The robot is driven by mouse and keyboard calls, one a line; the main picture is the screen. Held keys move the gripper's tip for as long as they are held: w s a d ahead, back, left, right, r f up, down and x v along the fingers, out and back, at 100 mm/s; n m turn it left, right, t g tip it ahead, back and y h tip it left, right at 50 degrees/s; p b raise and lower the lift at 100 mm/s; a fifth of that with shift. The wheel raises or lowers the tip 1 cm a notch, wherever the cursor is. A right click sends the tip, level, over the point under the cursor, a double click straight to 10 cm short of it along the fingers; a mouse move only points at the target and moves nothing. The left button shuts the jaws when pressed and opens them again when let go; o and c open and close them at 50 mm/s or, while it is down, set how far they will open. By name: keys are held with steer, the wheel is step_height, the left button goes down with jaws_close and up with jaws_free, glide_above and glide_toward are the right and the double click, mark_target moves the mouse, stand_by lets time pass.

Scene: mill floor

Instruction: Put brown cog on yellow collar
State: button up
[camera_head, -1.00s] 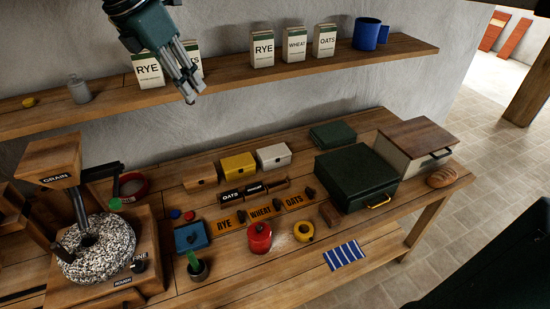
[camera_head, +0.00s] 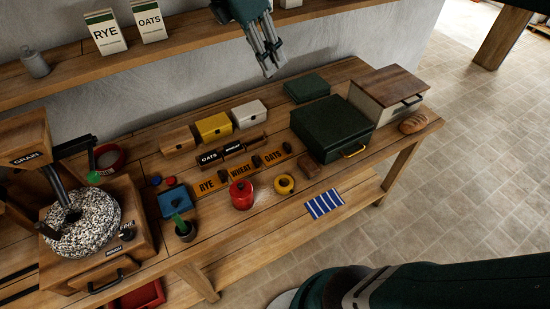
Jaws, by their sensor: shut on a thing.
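The yellow collar (camera_head: 285,184) is a small ring lying on the bench, right of the red canister. Its centre looks open and nothing sits on it. My gripper (camera_head: 270,68) is at the top middle, pointing down, high above the back of the bench and well apart from the collar. Its fingers are close together on something too small to make out. I cannot pick out a brown cog. A small brown block (camera_head: 308,165) lies behind and right of the collar; its shape does not read as a cog.
A large dark green case (camera_head: 332,128) stands behind. A grain mill (camera_head: 85,225) fills the left. The shelf (camera_head: 190,50) runs along the wall near my gripper.

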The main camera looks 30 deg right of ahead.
steer(key=s+d+f+m, duration=0.1)
steer(key=s+d+f, duration=0.1)
steer(key=s+d, duration=0.2)
step_height(320, 180, down, 32)
steer(key=shift+a, duration=0.15)
stand_by(0.4)
steer(key=shift+w, duration=0.1)
glide_toward(289, 180)
steer(key=shift+w+d+r+b, duration=0.1)
steer(key=shift+d+r+b, duration=0.1)
steer(key=shift+d, duration=0.25)
steer(key=shift+w+d+r+b, duration=0.1)
steer(key=shift+d+b, duration=0.1)
steer(key=shift+d, duration=0.2)
steer(key=shift+f, duration=0.1)
steer(key=shift+f+b, duration=0.35)
steer(key=shift+f, duration=1.7)
steer(key=shift+f, duration=0.1)
